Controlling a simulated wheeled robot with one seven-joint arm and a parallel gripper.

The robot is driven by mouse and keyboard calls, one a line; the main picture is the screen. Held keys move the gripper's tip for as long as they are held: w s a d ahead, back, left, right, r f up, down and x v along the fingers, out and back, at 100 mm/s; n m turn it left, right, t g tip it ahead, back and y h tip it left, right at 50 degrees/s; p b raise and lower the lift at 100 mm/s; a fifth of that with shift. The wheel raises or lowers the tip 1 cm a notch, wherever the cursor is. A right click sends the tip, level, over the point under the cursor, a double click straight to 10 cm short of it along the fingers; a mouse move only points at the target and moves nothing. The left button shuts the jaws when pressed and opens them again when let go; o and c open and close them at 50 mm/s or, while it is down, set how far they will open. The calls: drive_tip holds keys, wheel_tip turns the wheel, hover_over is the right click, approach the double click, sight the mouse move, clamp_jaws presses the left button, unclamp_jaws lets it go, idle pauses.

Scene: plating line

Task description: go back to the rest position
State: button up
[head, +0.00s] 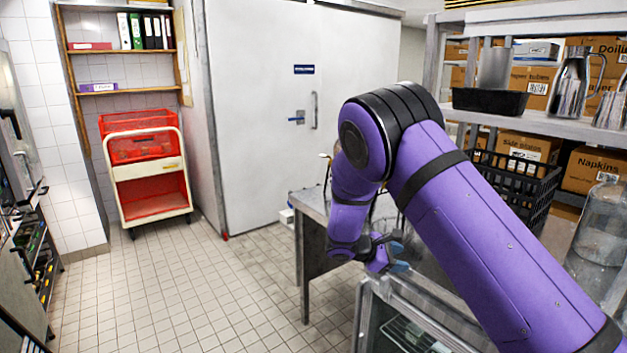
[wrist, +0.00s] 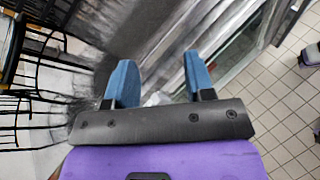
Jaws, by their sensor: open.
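My gripper (wrist: 160,80) shows in the wrist view with its two blue fingers spread apart. Nothing is between the fingers. In the head view my gripper (head: 390,262) hangs at the end of my purple arm, in front of the metal table and above a metal-framed unit. Its fingertips are small and partly hidden in the head view. My arm reaches in from the lower right and bends down at the elbow.
A shelf (head: 560,122) with boxes and a black crate (head: 515,185) stands right. A red-and-cream cart (head: 150,172) stands back left. The tiled floor (head: 190,290) at left is clear.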

drive_tip(key=s+d+r+m+g+y, duration=0.1)
drive_tip(key=s+d+r+m+y, duration=0.35)
drive_tip(key=s+r, duration=0.55)
drive_tip(key=s+d+r+m+g+y, duration=0.1)
drive_tip(key=s+d+r+m+y, duration=0.3)
drive_tip(key=s+r, duration=0.6)
drive_tip(key=s+r+m+t+y, duration=0.2)
drive_tip(key=s+r+m, duration=0.1)
drive_tip(key=s, duration=0.7)
drive_tip(key=s+r+m+t+y, duration=0.2)
drive_tip(key=s+r+m, duration=0.2)
drive_tip(key=s, duration=0.6)
wheel_tip(320, 180, up, 2)
drive_tip(key=shift+s+a+r+t, duration=0.15)
drive_tip(key=shift+s+a+t, duration=0.2)
drive_tip(key=shift+a+t, duration=0.1)
drive_tip(key=shift+y, duration=0.25)
